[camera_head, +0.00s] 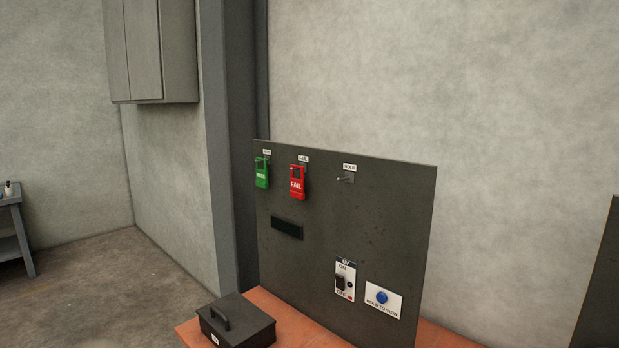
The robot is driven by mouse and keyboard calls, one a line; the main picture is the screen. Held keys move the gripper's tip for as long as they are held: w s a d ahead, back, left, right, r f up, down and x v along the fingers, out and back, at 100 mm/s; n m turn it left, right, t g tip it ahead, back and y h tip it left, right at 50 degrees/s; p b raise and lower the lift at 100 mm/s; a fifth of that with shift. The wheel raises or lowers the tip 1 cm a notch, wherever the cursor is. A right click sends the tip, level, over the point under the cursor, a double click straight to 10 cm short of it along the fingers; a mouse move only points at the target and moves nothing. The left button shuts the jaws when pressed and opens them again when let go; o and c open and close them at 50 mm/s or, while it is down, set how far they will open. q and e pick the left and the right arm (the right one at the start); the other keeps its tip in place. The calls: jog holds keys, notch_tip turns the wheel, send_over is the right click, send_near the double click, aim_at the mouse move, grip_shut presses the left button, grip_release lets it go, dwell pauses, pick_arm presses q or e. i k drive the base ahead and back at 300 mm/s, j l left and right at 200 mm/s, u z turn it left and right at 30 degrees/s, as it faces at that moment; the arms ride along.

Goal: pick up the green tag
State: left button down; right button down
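The green tag (262,174) hangs at the upper left of a dark upright panel (400,215), under a small white label. Its lettering is small and seems to read PASS. A red FAIL tag (297,183) hangs just to its right on the same panel. Neither of my grippers shows in the head view.
The panel also bears an empty peg (345,178), a dark slot (287,228), a switch plate (345,280) and a blue button (382,297). A black box with a handle (247,325) sits on the orange-brown bench top (290,308). A grey table (12,235) stands far left.

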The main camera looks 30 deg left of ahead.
aim_at(261, 181)
jog(key=i+j, duration=0.1)
jog(key=j, duration=0.35)
jog(key=i+j, duration=0.1)
jog(key=j, duration=0.4)
jog(key=i+j, duration=0.15)
jog(key=j, duration=0.3)
jog(key=i+j, duration=0.1)
jog(key=j, duration=0.4)
